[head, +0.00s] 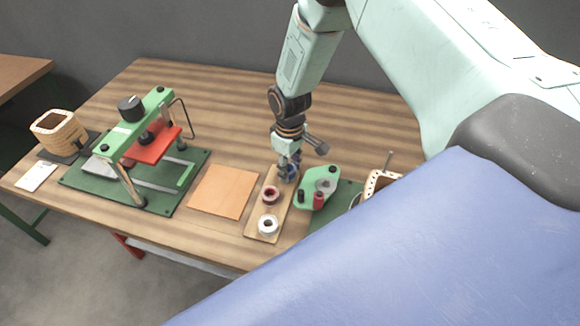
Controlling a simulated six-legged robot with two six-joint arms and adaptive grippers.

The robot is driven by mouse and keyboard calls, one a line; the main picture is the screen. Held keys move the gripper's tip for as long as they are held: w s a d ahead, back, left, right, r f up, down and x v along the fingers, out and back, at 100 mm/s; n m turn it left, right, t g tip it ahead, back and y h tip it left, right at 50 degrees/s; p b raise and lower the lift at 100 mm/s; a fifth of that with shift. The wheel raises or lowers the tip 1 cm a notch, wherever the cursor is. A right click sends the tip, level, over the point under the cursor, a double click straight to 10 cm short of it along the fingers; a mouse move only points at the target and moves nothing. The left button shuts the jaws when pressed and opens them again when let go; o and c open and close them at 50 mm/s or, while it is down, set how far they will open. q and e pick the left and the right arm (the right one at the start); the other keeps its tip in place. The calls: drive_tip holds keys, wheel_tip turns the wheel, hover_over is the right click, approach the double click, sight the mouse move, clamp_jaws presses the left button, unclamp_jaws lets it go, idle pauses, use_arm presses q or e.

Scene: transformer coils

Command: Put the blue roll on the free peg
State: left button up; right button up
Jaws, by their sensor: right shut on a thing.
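My right gripper (287,174) points down at the far end of a narrow wooden board (255,222). It is shut on the blue roll (292,173), which shows only in part behind the fingers. I cannot tell whether the roll touches the board. A dark red roll (270,193) sits at the middle of the board and a white roll (268,225) at its near end. I cannot make out a free peg for certain; the gripper may hide part of the board. My left gripper is out of view.
A green device (319,187) with a small red part stands close right of the board. An orange-brown sheet (224,191) lies to the left. A green press (134,150) and a tan coil form (58,131) stand farther left. The table behind the sheet is clear.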

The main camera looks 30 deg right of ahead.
drive_tip(key=shift+f, duration=0.2)
drive_tip(key=o, duration=1)
drive_tip(key=shift+c, duration=0.2)
drive_tip(key=o, duration=0.4)
drive_tip(key=shift+r, duration=0.1)
drive_tip(key=shift+r+p, duration=2.05)
drive_tip(key=shift+r, duration=0.45)
